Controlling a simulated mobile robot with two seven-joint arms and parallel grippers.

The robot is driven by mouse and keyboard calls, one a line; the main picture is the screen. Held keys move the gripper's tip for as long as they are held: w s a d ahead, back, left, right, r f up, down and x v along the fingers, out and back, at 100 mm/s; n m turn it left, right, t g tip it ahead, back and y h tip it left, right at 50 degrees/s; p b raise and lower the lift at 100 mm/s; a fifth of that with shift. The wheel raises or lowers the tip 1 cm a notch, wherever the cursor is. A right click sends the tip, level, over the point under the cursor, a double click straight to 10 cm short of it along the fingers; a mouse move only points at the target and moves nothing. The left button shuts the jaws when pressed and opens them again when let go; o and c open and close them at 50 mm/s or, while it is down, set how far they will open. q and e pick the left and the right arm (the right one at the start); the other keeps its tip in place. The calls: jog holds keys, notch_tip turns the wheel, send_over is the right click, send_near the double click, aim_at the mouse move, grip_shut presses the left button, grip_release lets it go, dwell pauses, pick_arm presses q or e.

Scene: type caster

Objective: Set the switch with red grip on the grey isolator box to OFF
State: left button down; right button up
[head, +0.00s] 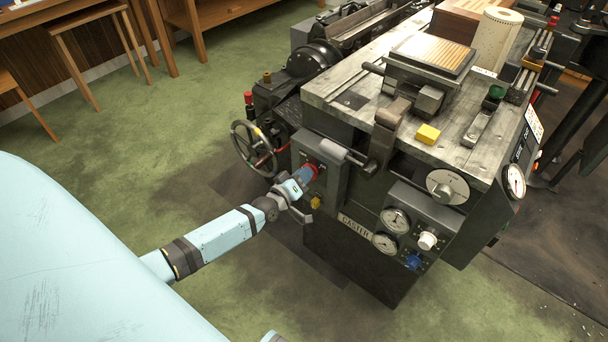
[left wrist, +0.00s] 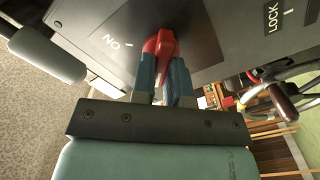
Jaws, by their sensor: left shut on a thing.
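The grey isolator box (head: 333,181) is on the near left corner of the dark machine; its face fills the upper part of the left wrist view (left wrist: 95,30). My left gripper (head: 303,178) reaches it from the lower left. In the left wrist view its two blue fingers (left wrist: 162,68) are shut on the red grip (left wrist: 160,43), one on each side. The letters N and O with a short tick are left of the grip, and the word LOCK with a tick is at the right. The switch's exact pointing is partly hidden by the fingers. My right gripper is out of view.
A handwheel (head: 254,148) stands left of the box. A grey cylindrical handle (head: 333,149) juts near the box's top and shows at the upper left of the left wrist view. Gauges (head: 395,221) are to the right.

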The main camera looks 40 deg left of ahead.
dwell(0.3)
pick_arm(q)
jog(key=c, duration=1.1)
grip_release()
jog(key=shift+c, duration=0.2)
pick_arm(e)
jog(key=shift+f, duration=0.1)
pick_arm(q)
jog(key=s+a+p, duration=0.1)
jog(key=s, duration=1.2)
jog(key=shift+s+p, duration=0.3)
jog(key=shift+s, duration=0.1)
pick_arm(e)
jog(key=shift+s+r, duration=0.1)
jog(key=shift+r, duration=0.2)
pick_arm(q)
jog(key=shift+s+f, duration=0.1)
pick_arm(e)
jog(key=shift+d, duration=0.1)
